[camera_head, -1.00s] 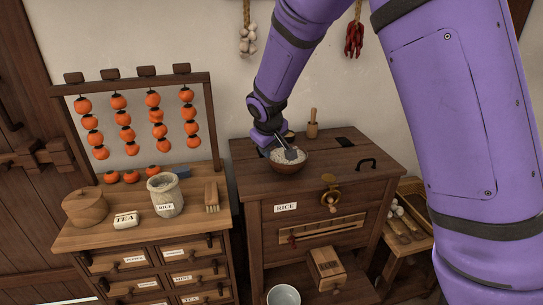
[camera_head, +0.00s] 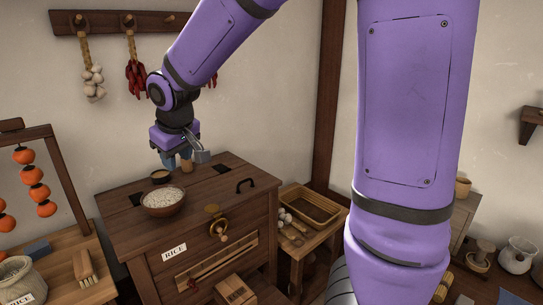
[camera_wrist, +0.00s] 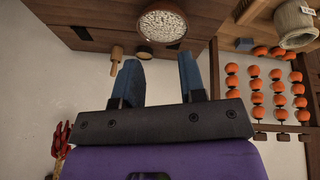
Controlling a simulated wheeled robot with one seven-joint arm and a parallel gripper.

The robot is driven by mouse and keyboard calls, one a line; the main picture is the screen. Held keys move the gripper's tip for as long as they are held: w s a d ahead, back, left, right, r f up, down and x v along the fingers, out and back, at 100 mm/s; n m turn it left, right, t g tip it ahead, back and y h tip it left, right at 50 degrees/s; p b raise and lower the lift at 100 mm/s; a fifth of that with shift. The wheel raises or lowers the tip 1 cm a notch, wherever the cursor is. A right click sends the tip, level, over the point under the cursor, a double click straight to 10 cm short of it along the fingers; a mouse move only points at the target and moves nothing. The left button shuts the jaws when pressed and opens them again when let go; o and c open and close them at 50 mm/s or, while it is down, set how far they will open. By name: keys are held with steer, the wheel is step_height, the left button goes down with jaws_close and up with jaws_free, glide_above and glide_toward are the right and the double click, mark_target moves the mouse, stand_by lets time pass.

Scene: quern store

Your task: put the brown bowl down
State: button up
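The brown bowl (camera_head: 163,203), filled with pale grains, stands upright on top of the wooden quern cabinet (camera_head: 215,190). In the wrist view the bowl (camera_wrist: 162,24) lies beyond the fingertips at the top. My gripper (camera_head: 184,160) is above the back of the cabinet top, behind the bowl and apart from it. In the wrist view my gripper (camera_wrist: 160,75) has its two blue fingers spread wide with nothing between them.
A small dark round dish (camera_head: 160,176) and a wooden peg-like tool (camera_wrist: 116,58) are behind the bowl. Persimmon strings (camera_head: 38,190) hang at left. A side table (camera_head: 300,225) holds a tray.

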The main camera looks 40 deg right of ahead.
steer(key=s+d+r+m, duration=0.1)
steer(key=s+d+r, duration=0.1)
steer(key=s, duration=0.6)
steer(key=s+d+r+m, duration=0.1)
steer(key=s+d+r, duration=0.1)
steer(key=s, duration=0.7)
steer(key=s+d+r+m, duration=0.1)
steer(key=s+d+r, duration=0.1)
steer(key=s, duration=0.7)
steer(key=shift+r+t+y, duration=0.3)
steer(key=shift+r+t, duration=0.1)
steer(key=shift+r, duration=0.05)
steer(key=shift+d, duration=0.1)
